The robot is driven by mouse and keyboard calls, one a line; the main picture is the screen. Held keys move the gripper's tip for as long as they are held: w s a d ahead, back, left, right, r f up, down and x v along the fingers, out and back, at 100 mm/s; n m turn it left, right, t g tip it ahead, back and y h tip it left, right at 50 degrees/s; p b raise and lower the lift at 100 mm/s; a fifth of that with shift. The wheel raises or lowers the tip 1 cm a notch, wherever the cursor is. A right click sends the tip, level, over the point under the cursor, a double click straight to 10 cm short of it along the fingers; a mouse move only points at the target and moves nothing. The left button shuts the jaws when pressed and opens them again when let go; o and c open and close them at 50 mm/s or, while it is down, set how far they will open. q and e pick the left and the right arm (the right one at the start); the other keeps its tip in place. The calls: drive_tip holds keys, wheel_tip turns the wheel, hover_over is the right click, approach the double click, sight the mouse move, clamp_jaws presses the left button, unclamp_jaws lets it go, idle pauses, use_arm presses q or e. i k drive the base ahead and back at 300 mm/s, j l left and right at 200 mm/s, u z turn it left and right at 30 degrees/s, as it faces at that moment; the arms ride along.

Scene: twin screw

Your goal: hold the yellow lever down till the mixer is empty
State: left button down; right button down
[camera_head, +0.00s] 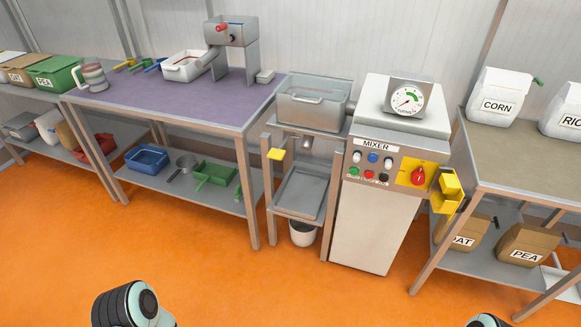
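The mixer (372,225) is a light cabinet with a "MIXER" label, buttons and a red knob on a yellow plate. A grey metal trough (312,112) stands at its left, and I cannot see from here what is inside it. A small yellow lever (276,154) sticks out below the trough at the front left. A spout shows under the trough, above a grey tray (302,188). Parts of my own arms show at the bottom edge, well away from the lever. Neither gripper is in the picture.
A white bucket (302,233) stands under the tray stand. A purple-topped table (190,98) is at left, a shelf table (528,165) at right. The orange floor in front is clear.

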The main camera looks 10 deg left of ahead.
sight(277, 154)
drive_tip(key=i+j+z, duration=0.6)
drive_tip(key=i+j, duration=0.2)
drive_tip(key=i+j+z, duration=0.3)
drive_tip(key=j, duration=0.4)
drive_tip(key=i+l, duration=0.05)
